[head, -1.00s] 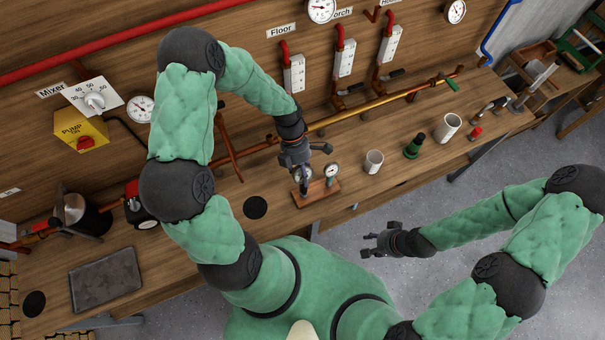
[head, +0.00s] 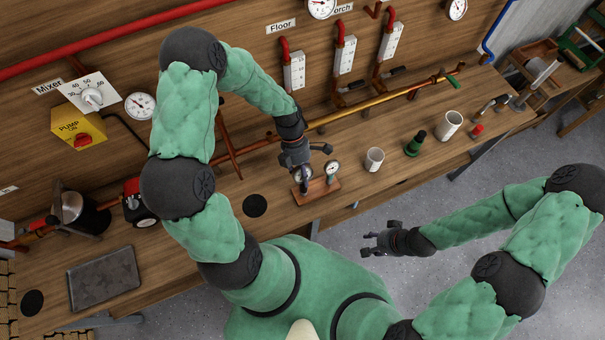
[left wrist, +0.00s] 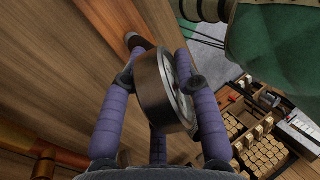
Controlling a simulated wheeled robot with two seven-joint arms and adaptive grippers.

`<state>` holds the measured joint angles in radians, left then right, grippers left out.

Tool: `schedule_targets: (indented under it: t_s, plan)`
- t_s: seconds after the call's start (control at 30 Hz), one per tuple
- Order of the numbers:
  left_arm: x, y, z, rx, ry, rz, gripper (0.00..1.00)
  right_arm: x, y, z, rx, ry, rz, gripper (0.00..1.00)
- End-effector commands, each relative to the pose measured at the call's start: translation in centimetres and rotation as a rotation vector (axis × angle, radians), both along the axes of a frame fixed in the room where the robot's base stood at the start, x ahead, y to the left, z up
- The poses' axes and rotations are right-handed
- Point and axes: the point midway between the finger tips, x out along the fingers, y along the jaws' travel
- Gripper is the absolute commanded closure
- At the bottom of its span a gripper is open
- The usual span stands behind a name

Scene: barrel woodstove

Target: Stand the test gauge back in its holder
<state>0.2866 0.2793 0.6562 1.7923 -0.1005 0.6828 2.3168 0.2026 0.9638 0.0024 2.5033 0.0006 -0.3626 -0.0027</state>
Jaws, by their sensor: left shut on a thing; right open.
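My left gripper (head: 301,178) is shut on the test gauge (left wrist: 152,92), a round gauge with a dark metal rim and a pale face turned to the right in the left wrist view. In the head view the gripper and gauge are at the left part of the wooden holder (head: 322,193). A second small gauge (head: 332,168) stands upright at the holder's right part. The gripper hides the lower end of the held gauge, so I cannot tell whether it touches the holder. My right gripper (head: 372,243) is open and empty, out over the floor in front of the bench.
A white cup (head: 374,159), a green bottle (head: 414,144) and a larger white mug (head: 449,125) stand to the right on the bench. A black disc (head: 255,205) lies left of the holder. A copper pipe (head: 360,108) runs behind.

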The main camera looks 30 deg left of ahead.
Motion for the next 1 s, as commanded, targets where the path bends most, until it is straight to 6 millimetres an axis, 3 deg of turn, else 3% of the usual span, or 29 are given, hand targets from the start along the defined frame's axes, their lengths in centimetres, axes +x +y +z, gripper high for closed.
schedule_targets:
  t_s: [0.4,0.43,0.5,1.0]
  plan:
    - [0.02,0.01,-0.32,0.000,0.000,0.000,1.00,0.00,0.00,-0.20,0.000,0.000,0.000,0.56]
    - [0.02,0.01,-0.32,0.000,0.000,0.000,0.60,0.00,0.00,-0.20,0.000,0.000,0.000,0.56]
    - [0.02,0.01,-0.31,0.001,-0.001,0.000,0.41,0.00,0.00,-0.20,0.000,0.000,0.000,0.56]
    - [0.15,0.16,0.15,0.000,-0.001,0.000,0.41,0.00,0.00,0.17,0.000,0.000,0.000,0.56]
